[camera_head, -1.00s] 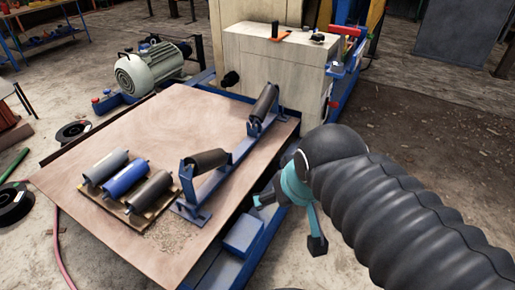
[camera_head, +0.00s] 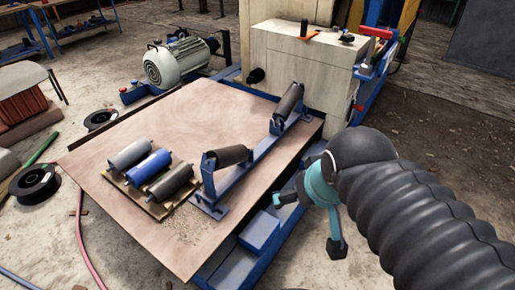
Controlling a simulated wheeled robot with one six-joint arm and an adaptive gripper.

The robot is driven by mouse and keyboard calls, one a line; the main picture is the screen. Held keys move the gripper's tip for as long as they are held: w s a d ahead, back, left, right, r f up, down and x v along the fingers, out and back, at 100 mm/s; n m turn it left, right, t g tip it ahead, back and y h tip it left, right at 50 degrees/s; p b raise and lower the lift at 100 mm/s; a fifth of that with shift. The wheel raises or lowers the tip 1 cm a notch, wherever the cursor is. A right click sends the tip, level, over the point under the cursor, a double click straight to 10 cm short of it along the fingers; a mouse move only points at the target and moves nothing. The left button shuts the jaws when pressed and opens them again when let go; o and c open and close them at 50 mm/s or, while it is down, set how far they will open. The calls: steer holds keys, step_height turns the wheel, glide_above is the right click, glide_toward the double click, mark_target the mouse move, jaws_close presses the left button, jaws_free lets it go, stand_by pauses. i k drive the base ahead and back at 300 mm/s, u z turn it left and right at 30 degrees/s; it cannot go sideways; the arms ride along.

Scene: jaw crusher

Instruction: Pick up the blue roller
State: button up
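The blue roller (camera_head: 148,166) lies on a small wooden pallet (camera_head: 155,209) on the brown sheet. It lies between a grey roller (camera_head: 130,153) and a dark brownish roller (camera_head: 170,181).
A blue roller bracket (camera_head: 240,175) with two dark rollers stands on the brown sheet (camera_head: 190,115), between my gripper and the pallet. A pale machine housing (camera_head: 300,75) and a grey motor (camera_head: 180,62) stand behind.

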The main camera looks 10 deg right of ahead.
mark_target(141, 173)
steer(key=k, duration=0.5)
steer(key=u, duration=2.3)
steer(key=i, duration=1.9)
steer(key=z, duration=2.6)
